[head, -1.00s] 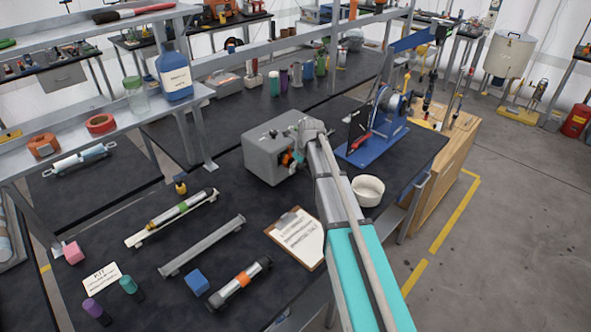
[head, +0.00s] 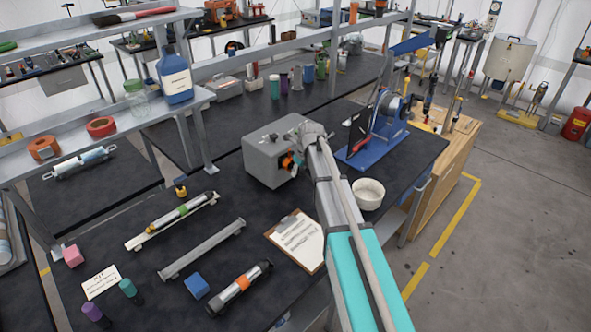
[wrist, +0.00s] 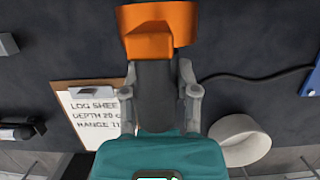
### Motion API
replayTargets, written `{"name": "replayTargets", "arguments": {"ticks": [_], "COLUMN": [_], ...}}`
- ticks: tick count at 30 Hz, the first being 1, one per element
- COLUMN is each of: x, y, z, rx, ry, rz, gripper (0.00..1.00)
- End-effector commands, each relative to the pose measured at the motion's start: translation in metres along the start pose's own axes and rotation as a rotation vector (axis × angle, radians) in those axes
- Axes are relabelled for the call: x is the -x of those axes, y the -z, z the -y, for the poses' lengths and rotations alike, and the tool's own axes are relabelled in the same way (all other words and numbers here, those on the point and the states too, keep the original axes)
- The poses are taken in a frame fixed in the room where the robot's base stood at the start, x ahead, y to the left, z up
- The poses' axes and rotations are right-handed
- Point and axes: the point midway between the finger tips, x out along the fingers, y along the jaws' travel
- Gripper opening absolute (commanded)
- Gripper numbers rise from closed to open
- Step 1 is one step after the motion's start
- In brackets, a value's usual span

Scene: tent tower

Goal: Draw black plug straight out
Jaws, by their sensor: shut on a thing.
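A grey box (head: 268,154) stands on the dark bench in the head view. My gripper (head: 291,161) is at its right front face, beside an orange part. In the wrist view my gripper (wrist: 158,75) is shut on a dark, upright-looking body that I take for the black plug (wrist: 155,85). A wide orange part (wrist: 158,28) lies at its far end; I cannot tell whether it belongs to the plug or the box. The box is out of the wrist view. My arm hides part of the box face, and whether the plug is still seated cannot be seen.
A clipboard (head: 301,246) lies in front of the box, and a white bowl (head: 368,194) stands to its right. A blue stand (head: 365,150) with a reel is behind the bowl.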

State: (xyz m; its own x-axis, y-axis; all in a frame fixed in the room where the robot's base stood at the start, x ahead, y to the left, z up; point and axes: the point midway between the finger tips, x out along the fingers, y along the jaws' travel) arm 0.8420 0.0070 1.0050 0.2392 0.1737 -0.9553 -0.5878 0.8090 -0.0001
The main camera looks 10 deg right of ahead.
Motion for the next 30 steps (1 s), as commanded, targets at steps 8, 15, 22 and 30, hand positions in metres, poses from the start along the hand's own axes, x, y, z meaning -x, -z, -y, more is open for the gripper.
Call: {"name": "replayTargets", "arguments": {"ticks": [8, 15, 22, 30], "x": [0.002, 0.004, 0.005, 0.008], "y": [0.006, 0.012, 0.018, 0.026], "z": [0.000, -0.001, -0.001, 0.000], "rx": [0.000, 0.001, 0.001, -0.001], "ry": [0.000, 0.000, 0.000, 0.000], "rz": [-0.001, -0.001, 0.000, 0.000], "gripper": [0.00, 0.00, 0.00, 0.00]}}
